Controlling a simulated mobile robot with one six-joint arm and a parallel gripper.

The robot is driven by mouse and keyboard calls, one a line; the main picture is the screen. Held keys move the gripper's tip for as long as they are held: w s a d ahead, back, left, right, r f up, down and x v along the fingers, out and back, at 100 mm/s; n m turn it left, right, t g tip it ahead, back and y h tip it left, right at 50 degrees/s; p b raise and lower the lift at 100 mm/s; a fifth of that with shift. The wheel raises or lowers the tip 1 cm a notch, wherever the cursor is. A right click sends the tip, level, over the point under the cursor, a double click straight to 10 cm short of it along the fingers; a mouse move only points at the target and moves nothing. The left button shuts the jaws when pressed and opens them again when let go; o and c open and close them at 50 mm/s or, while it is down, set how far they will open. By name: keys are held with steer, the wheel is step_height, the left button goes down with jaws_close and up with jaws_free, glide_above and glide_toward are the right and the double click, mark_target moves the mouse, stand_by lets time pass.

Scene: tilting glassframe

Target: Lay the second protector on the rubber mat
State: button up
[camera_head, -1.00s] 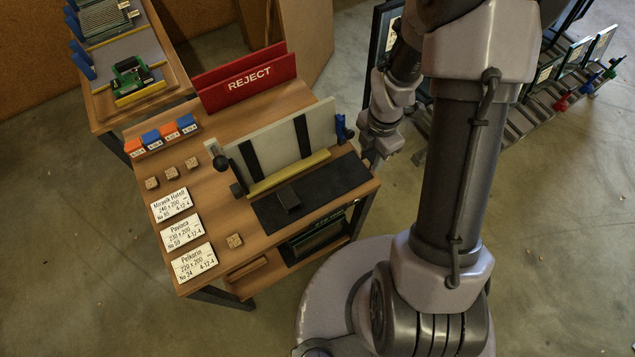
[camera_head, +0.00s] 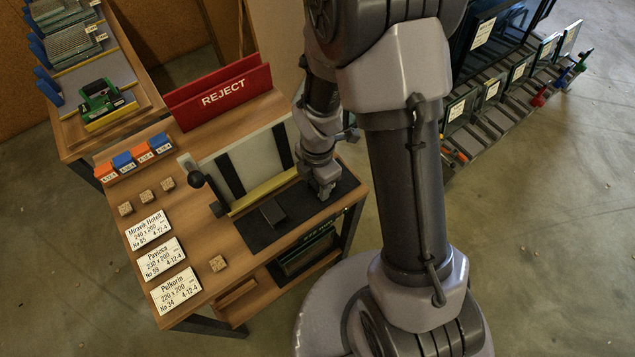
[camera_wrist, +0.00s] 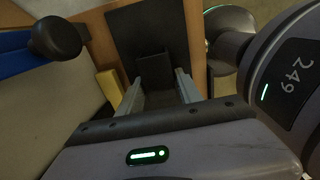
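The black rubber mat (camera_head: 252,235) lies along the table's front, before a pale panel (camera_head: 256,157) standing upright. One small dark protector (camera_head: 272,213) lies on the mat's middle. My gripper (camera_head: 326,193) is low over the mat's right part, pointing down. In the wrist view my two fingers (camera_wrist: 160,88) are apart, with the mat (camera_wrist: 158,25) beyond them. A dark block (camera_wrist: 153,66) shows between and past the fingertips. I cannot tell whether it is held there or is the protector on the mat. No other protector can be clearly made out.
A black-knobbed clamp (camera_head: 196,179) stands at the panel's left end; a yellow strip (camera_head: 262,194) runs along its foot. A red REJECT holder (camera_head: 222,95) is behind. Label cards (camera_head: 161,259) and small wooden blocks (camera_head: 218,263) lie left. A rack (camera_head: 490,110) stands right.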

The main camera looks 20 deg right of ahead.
steer(key=shift+o, duration=0.9)
steer(key=shift+r, duration=0.1)
step_height(320, 180, up, 12)
steer(key=p, duration=0.6)
step_height(320, 180, up, 12)
steer(key=m+t, duration=0.2)
steer(key=m, duration=0.8)
glide_above(318, 192)
steer(key=s+a+r+m+t+y, duration=0.2)
steer(key=s+r+m, duration=0.8)
steer(key=m, duration=0.6)
steer(key=shift+a+r+t, duration=0.15)
steer(key=shift+r+t, duration=0.2)
steer(key=shift+t, duration=0.55)
